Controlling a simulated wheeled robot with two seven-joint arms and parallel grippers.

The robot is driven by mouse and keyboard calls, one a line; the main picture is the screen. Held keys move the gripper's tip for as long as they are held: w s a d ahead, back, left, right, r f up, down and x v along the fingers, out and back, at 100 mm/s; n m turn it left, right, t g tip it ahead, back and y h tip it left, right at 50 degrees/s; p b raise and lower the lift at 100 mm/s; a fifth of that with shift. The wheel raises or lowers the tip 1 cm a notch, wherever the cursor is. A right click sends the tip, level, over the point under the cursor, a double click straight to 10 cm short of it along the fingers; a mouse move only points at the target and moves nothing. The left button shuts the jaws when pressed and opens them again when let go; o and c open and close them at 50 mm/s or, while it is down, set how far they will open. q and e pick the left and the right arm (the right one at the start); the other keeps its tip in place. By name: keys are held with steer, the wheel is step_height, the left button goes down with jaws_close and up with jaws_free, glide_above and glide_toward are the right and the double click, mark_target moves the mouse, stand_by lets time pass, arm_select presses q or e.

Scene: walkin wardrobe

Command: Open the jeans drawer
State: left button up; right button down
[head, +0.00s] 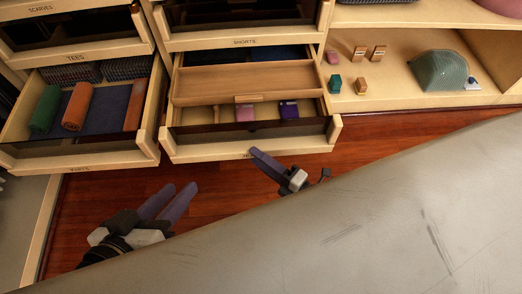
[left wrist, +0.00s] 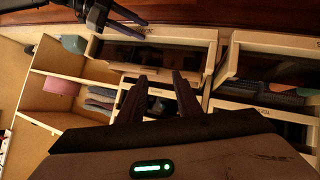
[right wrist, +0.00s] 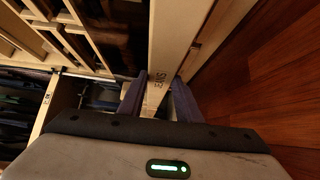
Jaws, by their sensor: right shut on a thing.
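The jeans drawer (head: 200,153) is in the middle of the head view, pulled out from the cabinet, with its inside showing. Its front also shows in the right wrist view (right wrist: 178,45), where the label lies between the fingers.
Beside it, a drawer (head: 80,160) with rolled green and orange clothes stands out too. A shelf (head: 400,98) at right holds a cap and small boxes. Red wood floor (head: 100,190) lies in front.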

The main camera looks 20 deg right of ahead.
arm_select(q)
steer(key=shift+w+f, duration=0.1)
steer(key=shift+f, duration=0.1)
arm_select(e)
steer(key=shift+w+d, duration=0.1)
steer(key=shift+w, duration=0.05)
steer(key=c, duration=1.3)
jaws_free()
steer(key=shift+w, duration=0.1)
arm_select(q)
steer(key=shift+a+f+g+y+p, duration=0.35)
steer(key=shift+a+f+p, duration=0.25)
steer(key=shift+f+p, duration=0.35)
arm_select(e)
steer(key=v, duration=1)
arm_select(q)
steer(key=shift+r, duration=0.1)
